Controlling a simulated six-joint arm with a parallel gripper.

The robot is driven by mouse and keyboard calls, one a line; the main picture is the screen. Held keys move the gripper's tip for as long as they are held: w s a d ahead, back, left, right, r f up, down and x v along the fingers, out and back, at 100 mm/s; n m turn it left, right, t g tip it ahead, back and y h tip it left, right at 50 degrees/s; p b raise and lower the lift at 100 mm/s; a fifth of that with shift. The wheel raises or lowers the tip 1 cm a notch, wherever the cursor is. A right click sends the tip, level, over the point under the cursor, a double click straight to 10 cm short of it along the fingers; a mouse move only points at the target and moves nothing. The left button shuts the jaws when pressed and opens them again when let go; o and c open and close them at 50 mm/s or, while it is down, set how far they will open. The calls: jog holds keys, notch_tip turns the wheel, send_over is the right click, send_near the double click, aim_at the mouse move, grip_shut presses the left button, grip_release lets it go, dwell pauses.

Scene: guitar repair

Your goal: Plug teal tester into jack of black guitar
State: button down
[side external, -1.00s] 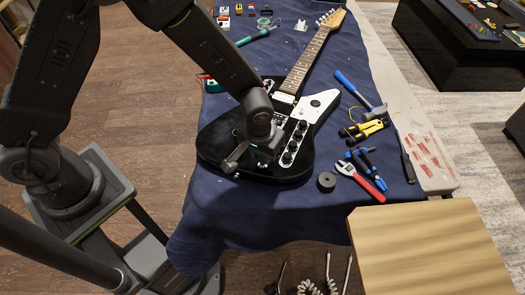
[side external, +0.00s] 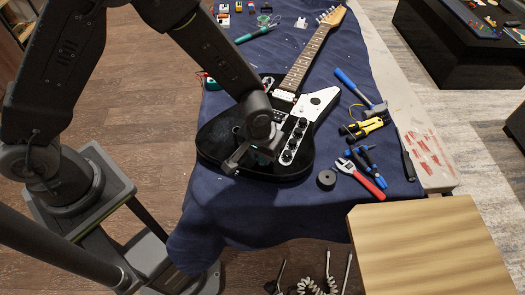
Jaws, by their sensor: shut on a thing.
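The black guitar (side external: 222,138) lies face up on the blue cloth, its neck pointing to the upper right. It has a white pickguard (side external: 318,104) and a metal control plate with several black knobs (side external: 290,145). My gripper (side external: 236,160) is low over the near left part of the guitar's body, close to the lower end of the control plate. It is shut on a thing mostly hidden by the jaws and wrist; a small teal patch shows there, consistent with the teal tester. The jack is hidden, and I cannot tell whether the tester touches it.
Pliers, a hammer (side external: 358,88), a red wrench (side external: 362,180) and a black roll (side external: 327,179) lie right of the guitar. A teal-handled tool (side external: 248,37) lies at the back. A wooden block top (side external: 430,250) stands at front right. The front cloth is clear.

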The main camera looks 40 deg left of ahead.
jog(key=c, duration=0.9)
grip_release()
jog(key=shift+o, duration=0.6)
jog(key=o, duration=0.4)
jog(key=shift+r, duration=0.1)
jog(key=shift+r, duration=2.9)
